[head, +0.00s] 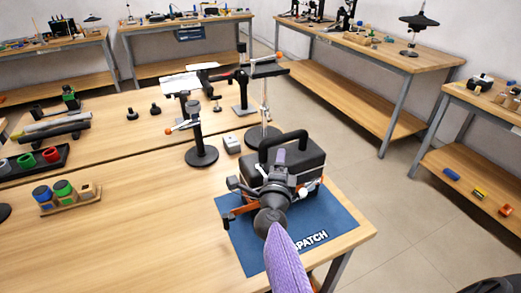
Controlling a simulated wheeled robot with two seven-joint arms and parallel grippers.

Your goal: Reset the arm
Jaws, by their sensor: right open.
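My right arm comes in from the bottom with a purple sleeve. My right gripper (277,178) is open over the near side of a dark case (305,153) with a raised black handle. The gripper hides part of the case, and I cannot tell whether they touch. The case stands on a blue mat (332,215) with white lettering, partly covered by my arm. My left gripper is not in view.
The wooden table (150,235) is clear at the front left. Black stands (201,156) and a small white box (231,143) stand behind the case. A wooden holder with coloured jars (68,203) is at left. Other benches (360,48) line the walls.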

